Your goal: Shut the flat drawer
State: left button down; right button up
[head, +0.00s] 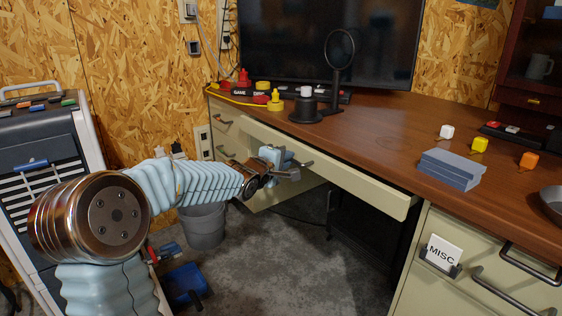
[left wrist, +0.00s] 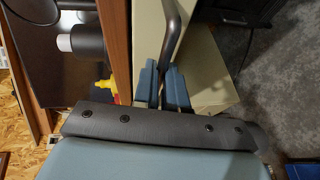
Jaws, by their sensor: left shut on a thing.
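The flat drawer (head: 350,184) is the long, thin cream drawer under the middle of the wooden desk top. Its front stands out from the desk's edge, so it is partly open. My left gripper (head: 283,168) is at the left half of the drawer front, shut on its dark bar handle (head: 302,164). In the left wrist view, the handle (left wrist: 173,35) runs down between the blue fingers of the left gripper (left wrist: 164,88), beside the cream drawer front (left wrist: 205,75). The fingers hide part of the handle. My right gripper is not in view.
The wooden desk top (head: 390,130) carries a grey-blue block (head: 450,169), several coloured cubes, a black round stand (head: 305,108) and a monitor (head: 330,40). A cream cabinet with a MISC label (head: 443,253) stands at right. A grey bin (head: 204,225) stands on the floor below my arm.

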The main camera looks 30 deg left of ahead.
aim_at(301, 154)
pick_arm(q)
jog(key=w, duration=0.1)
jog(key=w+d, duration=0.1)
jog(key=w, duration=0.1)
jog(key=w+d+b, duration=0.1)
jog(key=w, duration=0.1)
jog(key=shift+w+f, duration=0.15)
jog(key=shift+w, duration=0.1)
jog(key=shift+w+d, duration=0.25)
jog(key=shift+w, duration=0.05)
jog(key=shift+r, duration=0.25)
jog(key=c, duration=1.2)
grip_release()
jog(key=shift+w, duration=0.15)
